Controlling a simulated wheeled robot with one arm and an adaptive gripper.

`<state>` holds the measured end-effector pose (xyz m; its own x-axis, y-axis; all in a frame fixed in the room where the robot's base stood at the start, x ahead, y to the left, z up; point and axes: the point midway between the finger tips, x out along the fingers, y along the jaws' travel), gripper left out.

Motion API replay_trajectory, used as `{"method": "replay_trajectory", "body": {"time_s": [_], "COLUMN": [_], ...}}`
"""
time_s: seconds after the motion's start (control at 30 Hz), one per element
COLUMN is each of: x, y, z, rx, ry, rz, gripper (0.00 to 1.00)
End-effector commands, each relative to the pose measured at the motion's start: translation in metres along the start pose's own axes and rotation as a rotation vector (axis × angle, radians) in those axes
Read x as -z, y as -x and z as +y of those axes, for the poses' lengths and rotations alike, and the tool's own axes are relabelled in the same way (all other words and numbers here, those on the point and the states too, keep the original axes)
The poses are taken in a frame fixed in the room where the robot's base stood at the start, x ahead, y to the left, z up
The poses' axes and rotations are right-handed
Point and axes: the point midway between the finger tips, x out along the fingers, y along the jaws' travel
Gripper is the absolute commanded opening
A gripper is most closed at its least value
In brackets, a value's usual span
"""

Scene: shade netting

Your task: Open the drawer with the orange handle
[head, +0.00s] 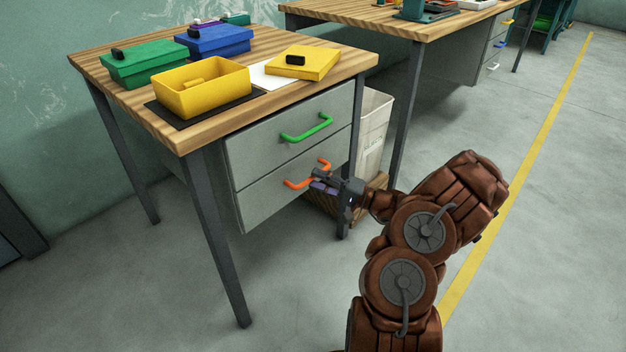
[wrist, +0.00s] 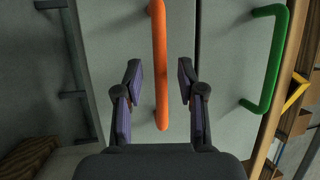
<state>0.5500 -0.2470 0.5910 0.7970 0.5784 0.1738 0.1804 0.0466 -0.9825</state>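The drawer with the orange handle (head: 297,184) is the lower of two grey drawers under the near wooden table, and its front (head: 262,200) looks flush and closed. The orange handle also shows in the wrist view (wrist: 160,62), where it runs lengthwise between my two spread fingers. My gripper (head: 318,177) is at the handle's right part in the head view. In the wrist view my gripper (wrist: 159,85) is open, with a visible gap between each finger pad and the handle. In the head view my gripper hides part of the handle.
The upper drawer has a green handle (head: 306,129), also in the wrist view (wrist: 270,60). The table (head: 130,120) carries coloured boxes; a yellow open box (head: 203,88) is nearest. A table leg (head: 217,240) stands left of the drawers. A pale bin (head: 372,130) stands behind. Floor at right is clear.

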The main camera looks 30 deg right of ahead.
Motion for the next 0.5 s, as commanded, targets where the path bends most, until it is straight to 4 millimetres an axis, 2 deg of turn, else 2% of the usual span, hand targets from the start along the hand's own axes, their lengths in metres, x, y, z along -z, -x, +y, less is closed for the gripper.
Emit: {"method": "replay_trajectory", "body": {"time_s": [0.2, 0.5], "x": [0.0, 0.001], "y": [-0.019, -0.022], "z": [0.0, 0.0], "rx": [0.0, -0.001], "ry": [0.002, 0.002], "rz": [0.0, 0.001], "gripper": [0.39, 0.39]}}
